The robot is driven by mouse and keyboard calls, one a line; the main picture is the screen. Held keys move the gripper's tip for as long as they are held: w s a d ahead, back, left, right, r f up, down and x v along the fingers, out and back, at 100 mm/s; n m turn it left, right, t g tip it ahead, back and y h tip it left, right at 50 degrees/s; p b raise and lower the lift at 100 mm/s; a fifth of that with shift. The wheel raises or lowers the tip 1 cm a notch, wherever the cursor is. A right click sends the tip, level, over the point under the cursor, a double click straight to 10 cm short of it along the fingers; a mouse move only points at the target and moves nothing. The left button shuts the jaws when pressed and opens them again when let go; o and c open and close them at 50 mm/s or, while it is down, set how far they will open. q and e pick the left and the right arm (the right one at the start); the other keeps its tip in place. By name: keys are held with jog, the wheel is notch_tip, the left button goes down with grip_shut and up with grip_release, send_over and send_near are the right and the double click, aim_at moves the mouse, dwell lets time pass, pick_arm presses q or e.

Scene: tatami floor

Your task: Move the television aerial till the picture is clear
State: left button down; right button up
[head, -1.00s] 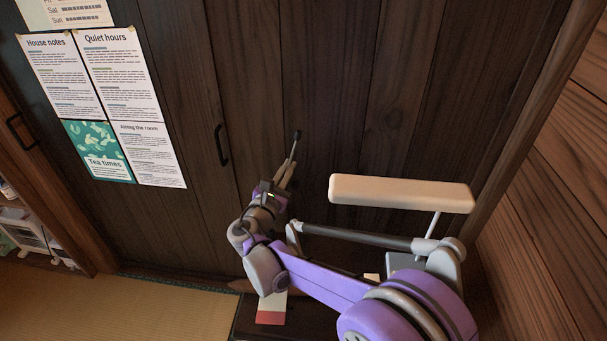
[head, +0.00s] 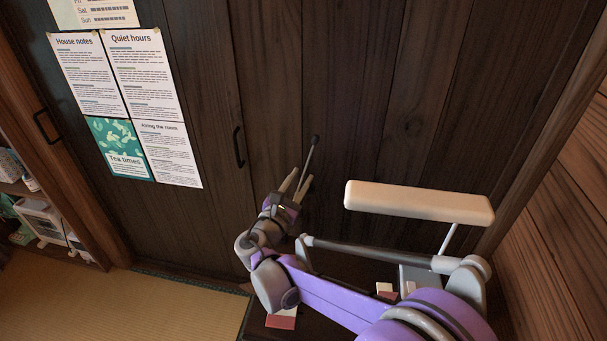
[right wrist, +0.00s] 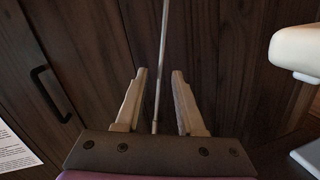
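The aerial (head: 311,158) is a thin grey rod with a dark tip, leaning in front of the dark wooden doors. My right gripper (head: 298,180) is at it, with its two pale fingers spread. In the right wrist view the rod (right wrist: 160,65) runs up between the open fingers (right wrist: 160,75), with a visible gap on both sides. The rod's foot is hidden behind the gripper's body. The television and its picture are not visible in either view. My left gripper is out of view.
A cream bar-shaped, lamp-like object (head: 420,202) stands close to the right of my right arm. Red-and-white cards (head: 282,318) lie low by the arm. Dark sliding doors with handles (head: 239,147) stand behind; notices (head: 145,75) hang left. Tatami (head: 130,305) is clear at lower left.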

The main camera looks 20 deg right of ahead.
jog(key=v, duration=0.8)
jog(key=s+d+f+m+g+y+p, duration=0.2)
jog(key=s+d+m+g+y, duration=0.15)
jog(key=s+m, duration=0.3)
jog(key=s+d+f+m+g+y+p, duration=0.2)
jog(key=s+d+f+m+g, duration=0.15)
jog(key=s+d+m, duration=0.35)
jog(key=s+a+f+m+g+y+p, duration=0.1)
jog(key=s+a+m+y+p, duration=0.3)
jog(key=s+a+m+y, duration=0.3)
jog(key=s+a+m, duration=0.2)
jog(key=s+m, duration=0.1)
jog(key=s, duration=0.2)
jog(key=shift+s+f+m+y, duration=0.25)
jog(key=shift+s+m+y, duration=0.1)
